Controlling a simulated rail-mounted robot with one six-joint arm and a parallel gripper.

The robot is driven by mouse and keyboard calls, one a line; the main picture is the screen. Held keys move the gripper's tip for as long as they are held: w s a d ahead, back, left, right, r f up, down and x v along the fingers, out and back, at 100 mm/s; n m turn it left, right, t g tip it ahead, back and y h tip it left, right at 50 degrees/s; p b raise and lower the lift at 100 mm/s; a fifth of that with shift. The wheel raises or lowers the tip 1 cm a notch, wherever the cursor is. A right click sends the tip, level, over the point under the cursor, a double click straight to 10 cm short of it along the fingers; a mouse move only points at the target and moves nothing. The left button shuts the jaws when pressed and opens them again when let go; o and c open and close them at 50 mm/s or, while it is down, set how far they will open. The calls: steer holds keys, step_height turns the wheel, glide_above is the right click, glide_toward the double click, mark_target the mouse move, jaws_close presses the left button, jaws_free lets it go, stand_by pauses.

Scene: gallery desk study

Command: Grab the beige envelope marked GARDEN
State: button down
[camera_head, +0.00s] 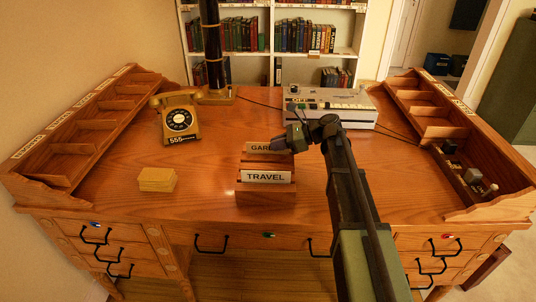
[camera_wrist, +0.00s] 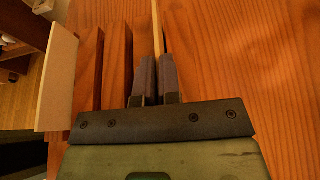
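The beige GARDEN envelope (camera_head: 258,147) stands upright in the back of a wooden holder (camera_head: 265,198) on the desk. My gripper hides the right part of its label, leaving only its first letters readable. My gripper (camera_head: 292,138) is at the envelope's right end. In the wrist view, its two dark fingers (camera_wrist: 158,75) lie close on either side of the envelope's thin pale edge (camera_wrist: 156,28) and appear shut on it. The TRAVEL envelope (camera_head: 266,177) stands in front; its face also shows at left in the wrist view (camera_wrist: 58,80).
A yellow telephone (camera_head: 180,122) and a stack of yellow notes (camera_head: 157,180) are on the left. A grey machine (camera_head: 328,106) stands behind my gripper. Wooden pigeonhole racks (camera_head: 110,110) (camera_head: 430,110) line both sides. The desk right of my arm is mostly clear.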

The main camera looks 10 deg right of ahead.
step_height(320, 180, up, 20)
steer(key=p, duration=2)
